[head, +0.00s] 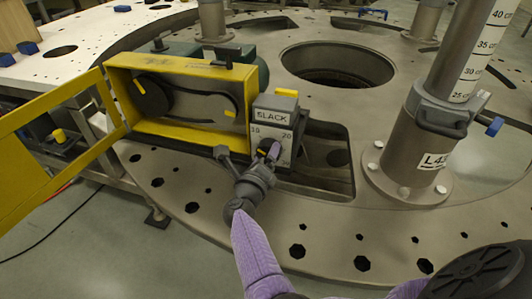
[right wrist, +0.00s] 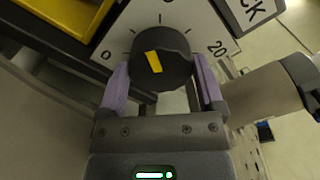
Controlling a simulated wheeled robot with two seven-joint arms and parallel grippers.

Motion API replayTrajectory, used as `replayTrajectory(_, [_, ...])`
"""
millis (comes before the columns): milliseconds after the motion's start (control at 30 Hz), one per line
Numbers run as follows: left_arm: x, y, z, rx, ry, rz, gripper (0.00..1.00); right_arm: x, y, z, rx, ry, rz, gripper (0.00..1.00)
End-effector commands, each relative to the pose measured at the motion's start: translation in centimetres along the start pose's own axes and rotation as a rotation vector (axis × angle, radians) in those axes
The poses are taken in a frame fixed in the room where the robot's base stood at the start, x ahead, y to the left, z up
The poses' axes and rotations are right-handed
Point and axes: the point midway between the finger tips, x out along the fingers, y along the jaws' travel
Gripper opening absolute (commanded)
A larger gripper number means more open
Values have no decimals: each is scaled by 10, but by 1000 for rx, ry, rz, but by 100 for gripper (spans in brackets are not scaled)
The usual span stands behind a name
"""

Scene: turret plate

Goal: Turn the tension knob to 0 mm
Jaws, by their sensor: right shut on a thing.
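The tension knob (right wrist: 172,72) is a dark round knob with a yellow pointer mark (right wrist: 153,62). It sits on a white dial plate (right wrist: 118,38) with 0 at left and 20 at right. The mark tilts up and slightly left, between the 0 side and the top of the scale. My right gripper (right wrist: 163,88) has its purple fingers on either side of the knob, shut on it. In the head view the right gripper (head: 268,153) reaches the dial under the SLACK sign (head: 272,115) and partly hides the knob. My left gripper is out of view.
A yellow belt housing (head: 185,70) stands left of the dial, with its yellow framed door (head: 50,145) swung open to the left. The round turret plate (head: 330,235) has several holes and a large central opening (head: 338,64).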

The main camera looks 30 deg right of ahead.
Motion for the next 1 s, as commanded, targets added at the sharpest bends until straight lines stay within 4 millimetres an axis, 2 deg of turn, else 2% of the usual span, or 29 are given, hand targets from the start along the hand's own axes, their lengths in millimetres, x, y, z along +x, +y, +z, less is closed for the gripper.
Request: replayTrajectory(1000, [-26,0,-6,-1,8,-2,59,0,3,0,-951,19,-26,27])
